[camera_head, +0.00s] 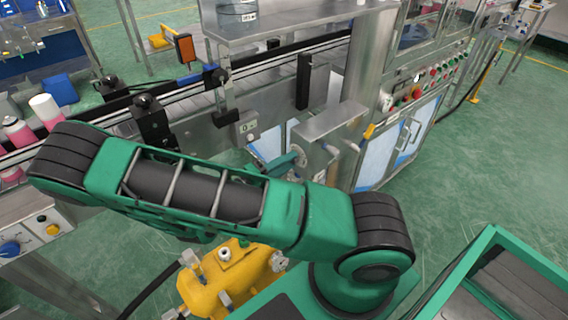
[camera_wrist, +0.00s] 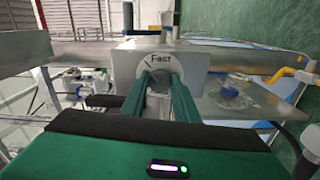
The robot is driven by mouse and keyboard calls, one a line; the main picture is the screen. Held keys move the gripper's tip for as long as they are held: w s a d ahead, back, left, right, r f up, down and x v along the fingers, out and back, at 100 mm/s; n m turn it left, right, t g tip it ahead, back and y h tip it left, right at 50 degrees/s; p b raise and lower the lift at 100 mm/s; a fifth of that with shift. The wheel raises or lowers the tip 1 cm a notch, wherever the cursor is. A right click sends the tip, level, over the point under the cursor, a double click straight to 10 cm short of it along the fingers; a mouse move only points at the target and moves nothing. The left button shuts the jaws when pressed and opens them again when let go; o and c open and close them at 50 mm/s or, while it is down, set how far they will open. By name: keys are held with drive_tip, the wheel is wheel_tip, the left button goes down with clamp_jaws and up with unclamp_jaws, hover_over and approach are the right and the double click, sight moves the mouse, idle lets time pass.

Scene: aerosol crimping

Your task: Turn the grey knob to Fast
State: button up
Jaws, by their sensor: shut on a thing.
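The grey knob (camera_wrist: 159,82) is in the wrist view, at the front of a pale box. A round white dial plate (camera_wrist: 160,64) with the word "Fast" and a dark line is above it. My gripper (camera_wrist: 160,79) has its two green fingers on either side of the knob and is shut on it. The fingers cover much of the knob, and I cannot tell clearly where its pointer stands. In the head view my arm hides much of the area in front of the machine, and the knob is not clearly seen.
A conveyor line (camera_head: 190,98) runs across the back. A yellow handle (camera_wrist: 284,74) is to the right of the knob. A yellow machine (camera_head: 235,275) stands close below my arm. Green floor (camera_head: 480,165) is open at the right.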

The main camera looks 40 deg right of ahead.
drive_tip(key=shift+f, duration=0.1)
idle(0.4)
drive_tip(key=o, duration=1.1)
drive_tip(key=shift+c, duration=0.2)
drive_tip(key=a, duration=1.1)
drive_tip(key=shift+s+d, duration=0.1)
